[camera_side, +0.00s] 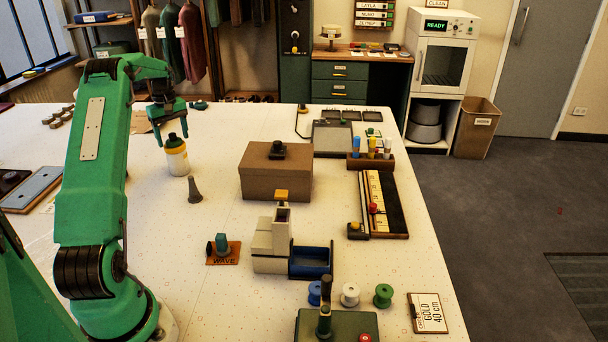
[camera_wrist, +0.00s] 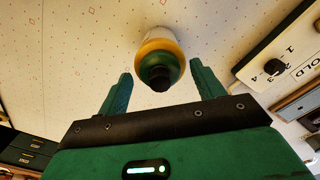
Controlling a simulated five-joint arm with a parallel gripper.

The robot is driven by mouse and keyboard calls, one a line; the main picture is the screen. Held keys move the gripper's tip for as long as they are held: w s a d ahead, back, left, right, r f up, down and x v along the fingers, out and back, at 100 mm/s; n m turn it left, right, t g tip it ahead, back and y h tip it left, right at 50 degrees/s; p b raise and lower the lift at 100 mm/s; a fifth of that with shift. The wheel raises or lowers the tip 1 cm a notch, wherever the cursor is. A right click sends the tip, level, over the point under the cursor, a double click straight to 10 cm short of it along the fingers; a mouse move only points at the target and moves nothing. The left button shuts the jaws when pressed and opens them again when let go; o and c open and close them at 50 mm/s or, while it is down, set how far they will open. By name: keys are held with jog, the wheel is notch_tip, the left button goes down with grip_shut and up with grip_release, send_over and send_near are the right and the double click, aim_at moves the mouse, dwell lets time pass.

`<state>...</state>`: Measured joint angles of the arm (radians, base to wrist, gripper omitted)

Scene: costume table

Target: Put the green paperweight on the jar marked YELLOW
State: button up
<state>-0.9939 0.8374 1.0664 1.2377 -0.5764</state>
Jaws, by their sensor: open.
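A white jar with a yellow band (camera_side: 177,164) stands upright on the table in the side view. A green piece with a dark knob (camera_side: 173,142), which looks like the green paperweight, sits on top of it. The wrist view shows the jar's yellow band (camera_wrist: 148,47), the green piece (camera_wrist: 147,70) and its dark knob from above. I cannot read any marking on the jar. My gripper (camera_side: 171,136) is open at the jar's top. In the wrist view my gripper (camera_wrist: 160,82) has its fingers apart, with the knob between and nothing visibly gripped.
A grey cone-shaped piece (camera_side: 194,190) stands just in front of the jar. A brown box (camera_side: 276,182) is to the right, with a white and blue device (camera_side: 271,249) nearer. The table behind the jar is mostly clear.

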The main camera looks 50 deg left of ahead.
aim_at(174, 134)
notch_tip(174, 134, up, 12)
dwell(0.7)
jog(key=shift+r, duration=0.1)
dwell(0.3)
jog(key=w+d+r+m+t, duration=0.1)
jog(key=w+d+r+m, duration=0.15)
jog(key=d, duration=0.65)
jog(key=w+d+r+m+y, duration=0.1)
jog(key=d+r+m, duration=0.25)
jog(key=d, duration=0.55)
jog(key=w+d+r+m+t, duration=0.15)
jog(key=d+r, duration=0.25)
jog(key=d, duration=0.6)
jog(key=s+d+f+m+t, duration=0.1)
jog(key=s+d+m, duration=0.2)
jog(key=d, duration=0.4)
jog(key=s+d+f+m+t, duration=0.1)
jog(key=s+d+m, duration=0.2)
jog(key=d, duration=0.4)
jog(key=s+d+f+m+t+h, duration=0.1)
jog(key=s+d+f+m, duration=0.3)
jog(key=s+d+f, duration=0.2)
jog(key=s+d, duration=0.2)
jog(key=s, duration=0.1)
jog(key=shift+s+d+f, duration=0.2)
jog(key=shift+s+d, duration=0.05)
jog(key=shift+m, duration=0.25)
